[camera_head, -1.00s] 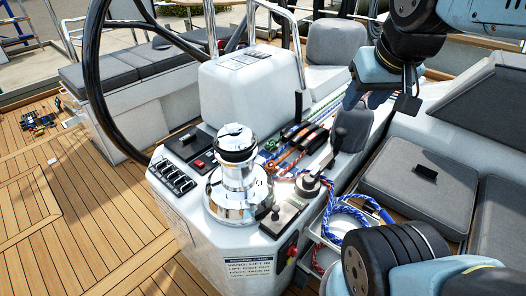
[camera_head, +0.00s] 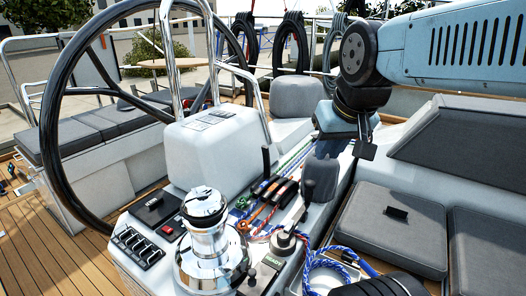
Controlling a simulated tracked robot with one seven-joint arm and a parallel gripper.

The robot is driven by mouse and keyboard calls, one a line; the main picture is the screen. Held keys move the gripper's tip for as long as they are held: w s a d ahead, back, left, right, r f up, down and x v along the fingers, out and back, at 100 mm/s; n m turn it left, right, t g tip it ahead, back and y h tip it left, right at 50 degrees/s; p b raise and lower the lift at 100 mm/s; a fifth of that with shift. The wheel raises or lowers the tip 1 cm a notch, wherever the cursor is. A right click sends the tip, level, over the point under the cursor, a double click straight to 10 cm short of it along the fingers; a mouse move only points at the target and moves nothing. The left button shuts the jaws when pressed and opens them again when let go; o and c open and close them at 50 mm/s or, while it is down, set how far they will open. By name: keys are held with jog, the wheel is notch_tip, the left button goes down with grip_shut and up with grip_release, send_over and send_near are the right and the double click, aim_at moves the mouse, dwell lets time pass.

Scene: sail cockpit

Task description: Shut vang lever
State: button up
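A row of rope clutches (camera_head: 268,200) with coloured ropes lies on the white console, right of the steering wheel. One black clutch lever (camera_head: 266,160) stands upright, while the other levers lie low. No label shows which lever is the vang. My gripper (camera_head: 331,150) hangs pointing down at the right of the clutches, above and behind a dark grey knobbed control lever (camera_head: 321,175). It is apart from the upright lever.
A chrome winch (camera_head: 207,240) stands at the console's front, beside a switch panel (camera_head: 137,246). The black wheel (camera_head: 56,150) and steel rail (camera_head: 262,95) rise at left and behind. A blue-and-white rope (camera_head: 340,255) coils at right, near grey cushions (camera_head: 392,225).

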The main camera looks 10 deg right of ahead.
jog(key=w+r+m, duration=0.2)
jog(key=w, duration=0.3)
jog(key=w+r+m+g, duration=0.1)
jog(key=w+r+m, duration=0.1)
jog(key=w, duration=0.3)
jog(key=w+r+m, duration=0.2)
jog(key=w+r, duration=0.1)
jog(key=w, duration=0.1)
jog(key=shift+w+d+m+g+y, duration=0.3)
jog(key=shift+w+d+g, duration=0.05)
jog(key=shift+w+g, duration=0.05)
grip_shut()
jog(key=w+d+m+g, duration=0.2)
jog(key=w+m, duration=0.5)
jog(key=w, duration=1.1)
jog(key=w+d+f+m+g+y, duration=0.1)
jog(key=w+d+f+m+g, duration=0.1)
jog(key=w+f+m, duration=0.4)
jog(key=w+d+f+m+g+y, duration=0.1)
jog(key=w+f+m, duration=0.5)
jog(key=w+f, duration=0.9)
jog(key=shift+w+d+m+g, duration=0.4)
jog(key=shift+w+g, duration=0.2)
jog(key=shift+w, duration=1.35)
